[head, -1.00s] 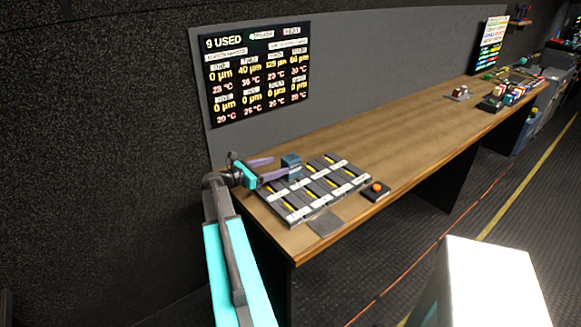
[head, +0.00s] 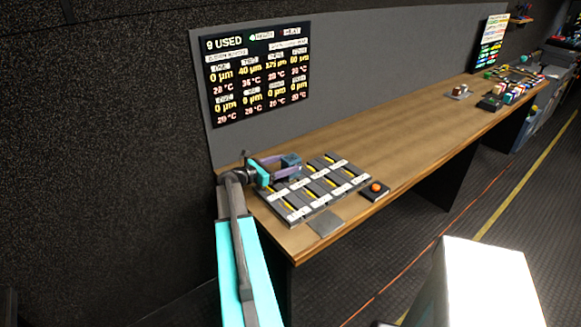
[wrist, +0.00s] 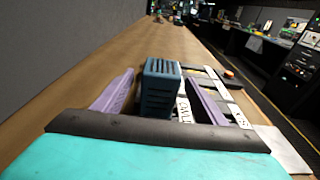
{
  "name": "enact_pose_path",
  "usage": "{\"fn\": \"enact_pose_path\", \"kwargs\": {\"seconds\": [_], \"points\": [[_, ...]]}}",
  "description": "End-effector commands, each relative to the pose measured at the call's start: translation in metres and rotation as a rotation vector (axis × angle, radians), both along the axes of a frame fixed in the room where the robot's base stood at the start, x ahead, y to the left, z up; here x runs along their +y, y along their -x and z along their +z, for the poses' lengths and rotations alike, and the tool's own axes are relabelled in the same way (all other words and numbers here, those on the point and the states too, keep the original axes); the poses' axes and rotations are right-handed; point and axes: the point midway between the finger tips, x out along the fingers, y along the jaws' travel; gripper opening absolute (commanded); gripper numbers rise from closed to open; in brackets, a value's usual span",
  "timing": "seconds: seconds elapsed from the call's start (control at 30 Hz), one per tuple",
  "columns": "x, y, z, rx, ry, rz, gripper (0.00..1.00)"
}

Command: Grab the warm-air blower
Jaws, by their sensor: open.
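The warm-air blower looks to be the small dark blue, slatted box (head: 291,161) at the back left corner of the slotted panel on the wooden bench. In the wrist view the blower (wrist: 160,84) stands upright between my two purple fingers. My gripper (head: 284,166) is open, with one finger on each side of the blower. A gap shows on the left; the right finger is close, and I cannot tell whether it touches. The blower's lower part is partly hidden behind my gripper's dark palm edge in the wrist view.
The slotted panel (head: 325,196) with white labels lies beside the blower. A box with an orange button (head: 375,189) and a grey plate (head: 326,224) are near the front edge. A wall display (head: 258,75) hangs behind. The bench middle (head: 400,130) is clear.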

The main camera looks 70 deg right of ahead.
Motion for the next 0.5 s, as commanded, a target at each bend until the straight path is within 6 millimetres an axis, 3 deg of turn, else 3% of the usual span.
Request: {"fn": "enact_pose_path", "kwargs": {"seconds": [0.23, 0.5], "points": [[-0.022, 0.014, -0.003, 0.0, 0.0, -0.001, 0.66], [-0.027, 0.017, -0.006, 0.0, 0.0, 0.002, 0.66]]}}
